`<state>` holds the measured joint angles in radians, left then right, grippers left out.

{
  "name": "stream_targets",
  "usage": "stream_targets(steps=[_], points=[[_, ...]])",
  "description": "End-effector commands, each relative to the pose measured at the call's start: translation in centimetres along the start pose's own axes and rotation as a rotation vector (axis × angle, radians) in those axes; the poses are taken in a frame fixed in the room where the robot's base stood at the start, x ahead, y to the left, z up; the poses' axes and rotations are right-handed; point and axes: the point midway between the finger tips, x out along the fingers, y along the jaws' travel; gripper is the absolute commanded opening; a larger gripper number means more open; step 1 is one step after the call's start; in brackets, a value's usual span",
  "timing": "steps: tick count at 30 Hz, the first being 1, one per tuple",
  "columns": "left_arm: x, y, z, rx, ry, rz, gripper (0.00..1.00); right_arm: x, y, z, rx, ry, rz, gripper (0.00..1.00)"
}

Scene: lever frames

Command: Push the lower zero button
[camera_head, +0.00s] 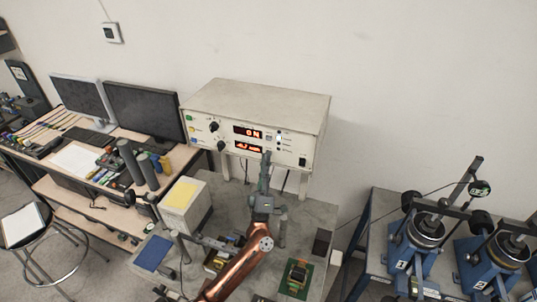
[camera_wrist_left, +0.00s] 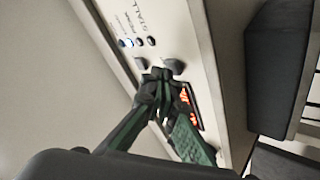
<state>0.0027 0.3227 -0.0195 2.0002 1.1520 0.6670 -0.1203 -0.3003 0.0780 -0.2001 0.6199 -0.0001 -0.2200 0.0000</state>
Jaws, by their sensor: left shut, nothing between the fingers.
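The cream control box (camera_head: 262,103) stands against the wall, with two red lit displays, upper (camera_head: 248,131) and lower (camera_head: 248,148). In the left wrist view the panel is turned sideways. Two small dark buttons show there, the upper zero button (camera_wrist_left: 142,64) on the left and the lower zero button (camera_wrist_left: 175,66) on the right. My left gripper (camera_head: 266,156) is shut and empty, its fingertips (camera_wrist_left: 160,76) close to the lower button, partly in front of the panel. Contact cannot be told. The lower display (camera_wrist_left: 186,96) shows beside the fingers. My right gripper is not seen.
The grey bench (camera_head: 317,213) below the box holds a white box with a yellow top (camera_head: 183,194), a blue pad (camera_head: 153,253) and a green device (camera_head: 297,274). Monitors (camera_head: 142,108) stand at left. Blue machines (camera_head: 414,260) stand at right.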

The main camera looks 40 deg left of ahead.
Motion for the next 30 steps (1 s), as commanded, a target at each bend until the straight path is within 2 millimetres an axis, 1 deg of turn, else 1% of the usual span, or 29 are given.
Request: stream_targets(steps=[21,30], points=[[0.38,-0.29,0.27,0.001,0.000,0.000,0.00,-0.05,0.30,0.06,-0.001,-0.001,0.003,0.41],[-0.27,0.20,-0.20,0.001,0.000,-0.002,0.00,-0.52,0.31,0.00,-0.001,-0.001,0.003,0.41]])
